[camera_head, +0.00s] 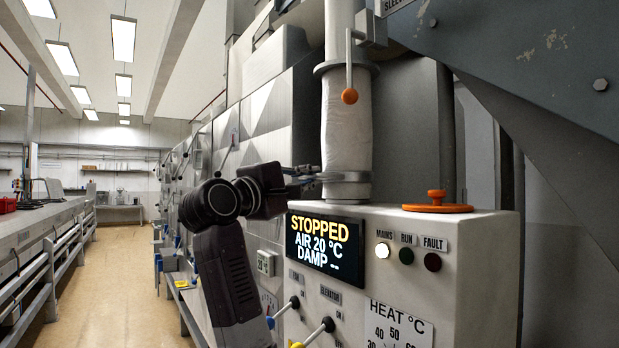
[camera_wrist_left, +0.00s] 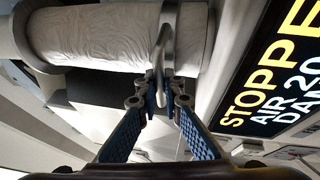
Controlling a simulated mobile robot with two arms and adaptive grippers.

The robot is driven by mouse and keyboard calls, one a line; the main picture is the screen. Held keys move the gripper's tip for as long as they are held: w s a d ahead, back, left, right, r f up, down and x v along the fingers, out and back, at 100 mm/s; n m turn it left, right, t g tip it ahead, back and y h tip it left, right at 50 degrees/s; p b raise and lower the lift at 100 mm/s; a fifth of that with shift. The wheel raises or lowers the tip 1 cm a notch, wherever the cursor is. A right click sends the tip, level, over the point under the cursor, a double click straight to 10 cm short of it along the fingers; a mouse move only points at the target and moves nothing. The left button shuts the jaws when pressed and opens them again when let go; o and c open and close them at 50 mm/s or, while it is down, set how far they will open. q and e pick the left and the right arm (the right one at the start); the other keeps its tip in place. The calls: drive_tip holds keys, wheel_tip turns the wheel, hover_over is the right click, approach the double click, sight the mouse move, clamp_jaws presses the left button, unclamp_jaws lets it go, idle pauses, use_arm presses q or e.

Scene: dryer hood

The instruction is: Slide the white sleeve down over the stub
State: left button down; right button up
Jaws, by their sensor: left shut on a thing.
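The white sleeve (camera_head: 346,125) is a wrinkled, upright tube above the control cabinet. It lies across the top of the left wrist view (camera_wrist_left: 110,38). A thin metal band (camera_head: 344,177) goes around it near its lower end; in the left wrist view the band (camera_wrist_left: 166,42) crosses the sleeve. My left gripper (camera_head: 307,180) is at the left side of this band. In the left wrist view my left gripper's blue-padded fingers (camera_wrist_left: 163,88) close on the band's near end. Below the band a short pale section meets the cabinet; I cannot tell whether it is sleeve or stub.
The control cabinet (camera_head: 480,265) has a display (camera_head: 325,244) reading STOPPED, close below my left gripper. An orange-knobbed lever (camera_head: 349,95) hangs in front of the upper sleeve. An orange lid (camera_head: 437,207) sits on the cabinet top. The aisle floor (camera_head: 110,260) at left is clear.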

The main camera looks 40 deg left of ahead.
use_arm(q)
drive_tip(key=c, duration=2.1)
unclamp_jaws()
drive_tip(key=shift+f, duration=0.3)
drive_tip(key=shift+o, duration=0.3)
drive_tip(key=shift+w, duration=0.2)
drive_tip(key=s+f, duration=0.2)
drive_tip(key=s, duration=0.9)
drive_tip(key=shift+s, duration=0.4)
drive_tip(key=shift+f, duration=0.1)
